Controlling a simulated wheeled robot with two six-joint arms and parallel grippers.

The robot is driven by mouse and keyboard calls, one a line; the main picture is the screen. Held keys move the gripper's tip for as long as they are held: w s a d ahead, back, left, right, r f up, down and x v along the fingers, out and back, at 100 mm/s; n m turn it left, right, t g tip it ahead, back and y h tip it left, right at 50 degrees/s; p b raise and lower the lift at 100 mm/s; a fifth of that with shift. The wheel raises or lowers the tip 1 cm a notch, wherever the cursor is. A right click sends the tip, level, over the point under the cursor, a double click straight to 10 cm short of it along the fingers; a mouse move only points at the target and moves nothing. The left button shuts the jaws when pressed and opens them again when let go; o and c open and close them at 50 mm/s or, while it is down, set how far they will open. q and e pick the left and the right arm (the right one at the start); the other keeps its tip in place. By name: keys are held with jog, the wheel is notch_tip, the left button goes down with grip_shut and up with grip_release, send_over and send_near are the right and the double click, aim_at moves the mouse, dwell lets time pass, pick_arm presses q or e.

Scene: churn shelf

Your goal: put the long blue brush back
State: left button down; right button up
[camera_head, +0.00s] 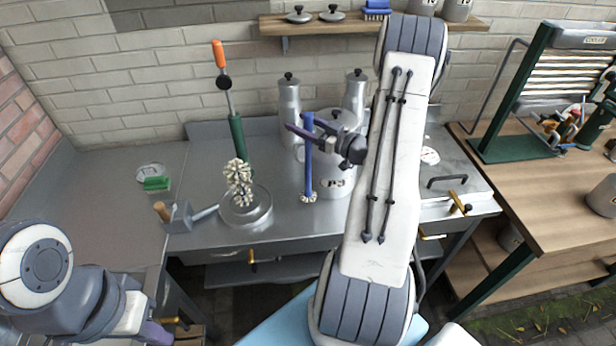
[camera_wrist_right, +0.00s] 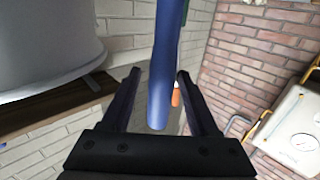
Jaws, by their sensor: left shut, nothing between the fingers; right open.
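The long blue brush (camera_head: 309,170) is upright, with a blue handle and pale bristles at the bottom, in front of the round P3 can (camera_head: 338,184). Whether its bristles touch the counter I cannot tell. My right gripper (camera_head: 312,137) is open at the upper part of the handle. In the right wrist view the blue handle (camera_wrist_right: 168,65) runs between the two spread fingers (camera_wrist_right: 160,90), with gaps visible on both sides. My left gripper (camera_head: 157,333) is at the bottom left, far from the brush; only a purple finger part shows.
Metal churns (camera_head: 289,105) stand behind. A wall shelf (camera_head: 335,25) holds lids. The left counter (camera_head: 85,200) is mostly clear.

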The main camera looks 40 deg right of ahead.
jog(key=shift+w+a, duration=0.15)
jog(key=shift+w, duration=0.4)
grip_shut()
dwell(1.0)
